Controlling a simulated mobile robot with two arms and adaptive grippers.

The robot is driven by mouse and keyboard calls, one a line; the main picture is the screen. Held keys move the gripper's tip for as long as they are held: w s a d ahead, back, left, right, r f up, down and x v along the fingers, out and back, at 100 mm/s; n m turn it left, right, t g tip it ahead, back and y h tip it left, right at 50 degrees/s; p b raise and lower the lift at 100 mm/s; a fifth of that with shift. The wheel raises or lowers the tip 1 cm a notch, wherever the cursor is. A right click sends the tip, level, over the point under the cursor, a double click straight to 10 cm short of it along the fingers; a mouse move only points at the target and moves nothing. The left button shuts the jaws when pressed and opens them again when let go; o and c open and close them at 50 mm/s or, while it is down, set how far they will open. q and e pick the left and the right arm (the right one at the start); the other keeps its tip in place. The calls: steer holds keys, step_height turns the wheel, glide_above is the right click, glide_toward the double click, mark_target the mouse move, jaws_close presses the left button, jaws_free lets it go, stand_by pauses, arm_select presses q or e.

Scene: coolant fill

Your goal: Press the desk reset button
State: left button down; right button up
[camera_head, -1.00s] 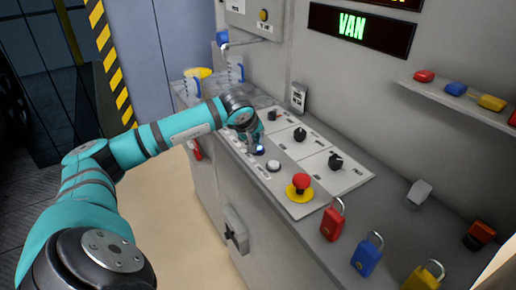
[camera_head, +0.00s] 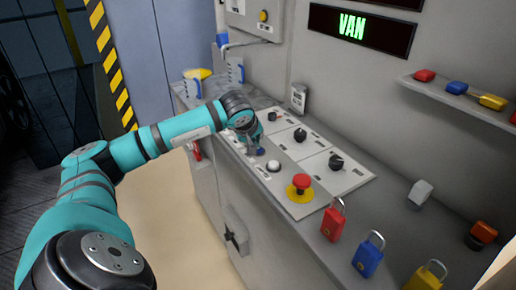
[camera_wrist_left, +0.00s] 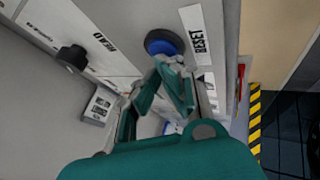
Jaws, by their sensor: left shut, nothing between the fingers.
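The blue reset button (camera_wrist_left: 165,42) sits in the desk panel beside a white "RESET" label (camera_wrist_left: 197,35) in the left wrist view. In the head view the button (camera_head: 260,152) is a dark blue spot right at my left gripper's tips. My left gripper (camera_head: 254,148) is shut and empty and points down at the panel. In the left wrist view its fingertips (camera_wrist_left: 168,66) are at the near edge of the button and seem to touch it; I cannot tell how far it is pressed. My right gripper is not in view.
A white button (camera_head: 273,165) and a red emergency stop (camera_head: 300,184) on yellow lie right of the gripper. Black knobs (camera_head: 336,161) stand on the panels behind. Red (camera_head: 333,220), blue (camera_head: 368,255) and yellow (camera_head: 426,278) padlocks are at the front right.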

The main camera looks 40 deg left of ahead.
arm_select(q)
steer(key=shift+r+p, duration=0.55)
steer(key=shift+r, duration=0.3)
steer(key=shift+r, duration=0.15)
step_height(320, 180, up, 5)
steer(key=p, duration=0.3)
steer(key=shift+p, duration=0.3)
stand_by(0.4)
